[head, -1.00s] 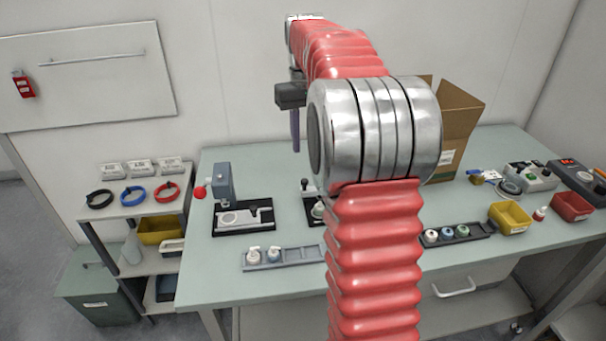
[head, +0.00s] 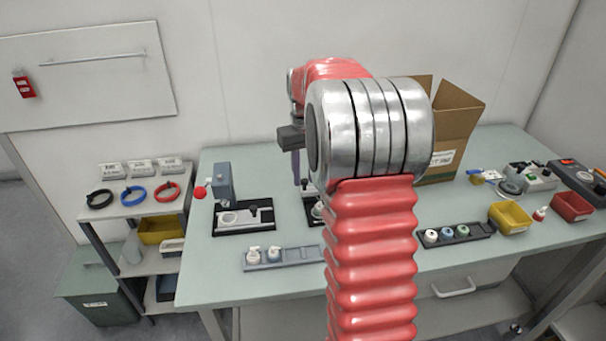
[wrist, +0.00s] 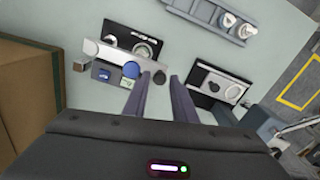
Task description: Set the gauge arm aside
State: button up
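The gauge fixture has a black base (wrist: 133,38) and, in the wrist view, a pale metal bar (wrist: 106,54) across it, with a blue disc (wrist: 131,69) beside it. A dark round knob (wrist: 160,78) shows right of the disc; bar and knob look like the gauge arm, though their join is unclear. My gripper (wrist: 156,82) is open, its fingers pointing down, with the knob between or just beyond the fingertips. Contact cannot be told. In the head view my gripper (head: 296,168) hangs over the fixture (head: 310,208), which my arm partly hides.
A second fixture (head: 244,217) with a red-knobbed press stands to the left. A grey tray (head: 310,259) with white caps lies in front. A dark tray (head: 478,232) of bottles, yellow bin (head: 510,217) and cardboard box (head: 455,130) are to the right.

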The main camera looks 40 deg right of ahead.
jog(key=shift+c, duration=0.6)
grip_shut()
jog(key=shift+a, duration=0.1)
jog(key=shift+a, duration=0.15)
